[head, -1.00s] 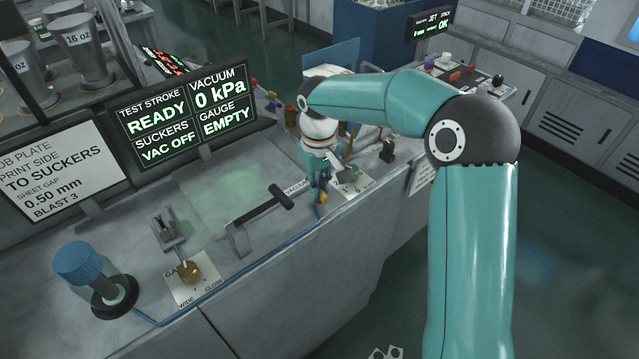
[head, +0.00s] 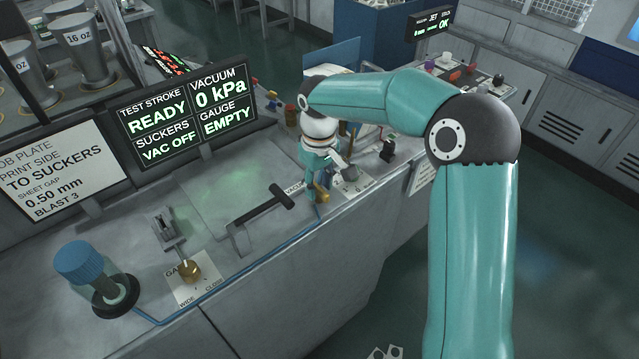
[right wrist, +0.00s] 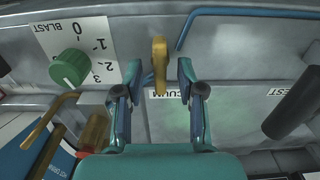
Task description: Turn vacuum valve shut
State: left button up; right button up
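The vacuum valve's brass handle (right wrist: 159,65) stands between the two fingers of my right gripper (right wrist: 157,85) in the right wrist view. A gap shows on each side of it, so the gripper is open around the handle. In the head view the right gripper (head: 320,180) is low over the bench's front edge, with the brass handle (head: 322,193) showing at its fingers. The VACUUM label (right wrist: 190,94) is partly hidden by the gripper. The display (head: 185,120) reads vacuum 0 kPa, suckers VAC OFF and gauge EMPTY. My left gripper is not in view.
A green BLAST knob (right wrist: 70,68) on a numbered plate is close beside the gripper. A black T-handled lever (head: 265,205) stands on the other side. Blue tubing runs along the front edge.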

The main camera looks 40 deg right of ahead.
aim_at(319, 188)
notch_tip(319, 188, up, 12)
dwell(0.7)
jog(key=shift+f, duration=0.1)
dwell(0.3)
